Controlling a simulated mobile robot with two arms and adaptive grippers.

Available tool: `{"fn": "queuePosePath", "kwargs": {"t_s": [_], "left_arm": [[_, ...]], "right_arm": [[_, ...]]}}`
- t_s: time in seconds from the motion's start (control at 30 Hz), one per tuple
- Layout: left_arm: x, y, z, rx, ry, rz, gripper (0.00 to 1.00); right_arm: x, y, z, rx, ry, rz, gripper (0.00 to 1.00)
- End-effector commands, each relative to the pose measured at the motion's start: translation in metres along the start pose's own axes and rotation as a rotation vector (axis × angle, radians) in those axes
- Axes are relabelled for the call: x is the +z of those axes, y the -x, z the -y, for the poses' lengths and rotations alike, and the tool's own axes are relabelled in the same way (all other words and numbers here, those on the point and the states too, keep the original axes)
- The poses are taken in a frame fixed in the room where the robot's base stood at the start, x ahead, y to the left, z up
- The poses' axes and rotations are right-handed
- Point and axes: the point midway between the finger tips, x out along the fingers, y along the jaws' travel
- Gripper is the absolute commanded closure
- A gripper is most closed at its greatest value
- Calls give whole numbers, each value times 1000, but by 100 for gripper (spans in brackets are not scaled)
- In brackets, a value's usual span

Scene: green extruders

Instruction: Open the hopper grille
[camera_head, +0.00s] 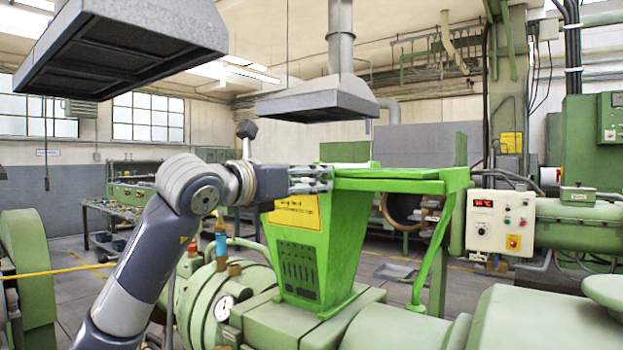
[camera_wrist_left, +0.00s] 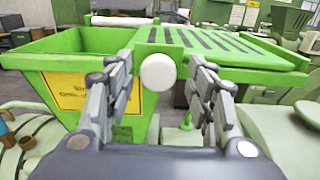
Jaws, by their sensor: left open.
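The green hopper (camera_head: 297,250) stands on the machine, with a yellow label on its front. In the left wrist view the hopper (camera_wrist_left: 45,85) shows an open, uncovered part at left. The slatted green grille (camera_wrist_left: 220,48) lies flat to the right of that opening. A round white knob (camera_wrist_left: 158,71) is at the grille's near edge. My left gripper (camera_head: 325,180) is at the hopper's top edge. In the wrist view its fingers are open, one on each side of the knob; contact cannot be told. My right gripper is not in view.
A green support frame (camera_head: 440,235) stands right of the hopper. A white control box (camera_head: 500,222) is further right. A grey extraction hood (camera_head: 318,100) hangs above the hopper, and another hood (camera_head: 120,48) hangs at upper left. Green machine housings (camera_head: 540,320) fill the front right.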

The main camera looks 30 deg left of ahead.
Motion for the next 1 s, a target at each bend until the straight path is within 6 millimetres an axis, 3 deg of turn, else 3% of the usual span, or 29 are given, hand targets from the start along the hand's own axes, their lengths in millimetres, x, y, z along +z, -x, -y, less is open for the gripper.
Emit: {"fn": "queuePosePath", "kwargs": {"t_s": [0.2,0.43,0.6,1.0], "left_arm": [[0,48,-1,4,-5,2,50],[0,87,0,3,-3,1,50],[0,98,1,1,-2,0,50],[0,100,1,0,-1,0,50]], "right_arm": [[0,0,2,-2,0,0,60],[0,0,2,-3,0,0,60],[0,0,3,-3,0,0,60],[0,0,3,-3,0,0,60]]}}
